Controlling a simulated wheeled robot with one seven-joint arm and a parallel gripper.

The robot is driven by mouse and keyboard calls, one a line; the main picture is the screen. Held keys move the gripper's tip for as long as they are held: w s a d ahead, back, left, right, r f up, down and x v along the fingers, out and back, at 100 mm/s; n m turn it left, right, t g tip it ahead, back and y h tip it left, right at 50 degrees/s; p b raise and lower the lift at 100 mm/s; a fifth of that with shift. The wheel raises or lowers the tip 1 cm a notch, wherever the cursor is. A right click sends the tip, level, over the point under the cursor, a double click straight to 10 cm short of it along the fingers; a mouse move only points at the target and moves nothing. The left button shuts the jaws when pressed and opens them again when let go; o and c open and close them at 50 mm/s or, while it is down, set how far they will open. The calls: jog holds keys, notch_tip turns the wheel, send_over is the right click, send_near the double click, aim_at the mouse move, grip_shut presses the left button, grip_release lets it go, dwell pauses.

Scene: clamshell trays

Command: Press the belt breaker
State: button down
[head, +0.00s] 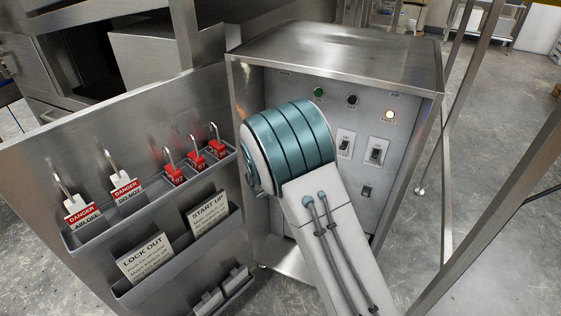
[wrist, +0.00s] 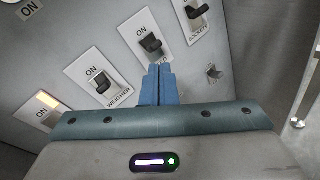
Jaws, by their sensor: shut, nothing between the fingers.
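In the wrist view a row of breakers runs diagonally across a grey panel, each plate marked ON. I cannot read the word belt on any of them. One breaker (wrist: 101,82) is labelled WEIGHER. Another breaker (wrist: 151,43) has a label mostly hidden by my fingers. The upper right breaker (wrist: 197,10) is labelled SOCKETS. At the left a plate (wrist: 45,112) shows a bright yellowish patch. My gripper (wrist: 158,68) is shut and empty, its blue fingertips just below the partly labelled breaker; contact is unclear. In the head view my arm hides the gripper.
The steel control cabinet (head: 335,48) has a green button (head: 318,92), a black button (head: 351,100) and a lit lamp (head: 390,115). Its open door (head: 30,165), with padlocks and cards, stands left of my arm. Steel posts stand at right.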

jog(key=w+a+f+n+t+y+b, duration=0.2)
jog(key=a+f+n+t, duration=0.1)
jog(key=a+f+n, duration=0.2)
jog(key=w+a+f+n+t+y+b, duration=0.1)
jog(key=w+a+f+n+t+y, duration=0.1)
jog(key=a+f, duration=0.4)
jog(key=a+n+t+y, duration=0.1)
jog(key=a+n+t, duration=0.1)
jog(key=a, duration=0.2)
jog(key=shift+a+n+b, duration=0.2)
jog(key=shift+n+b, duration=0.15)
jog(key=shift+n, duration=0.05)
jog(key=shift+w, duration=0.1)
jog(key=f+b+x, duration=0.1)
jog(key=b+x, duration=0.2)
jog(key=x, duration=0.7)
jog(key=r, duration=0.1)
jog(key=s+r, duration=0.1)
jog(key=r, duration=0.2)
jog(key=shift+s+a+r, duration=0.35)
jog(key=shift+a+r, duration=0.1)
jog(key=shift+a, duration=0.05)
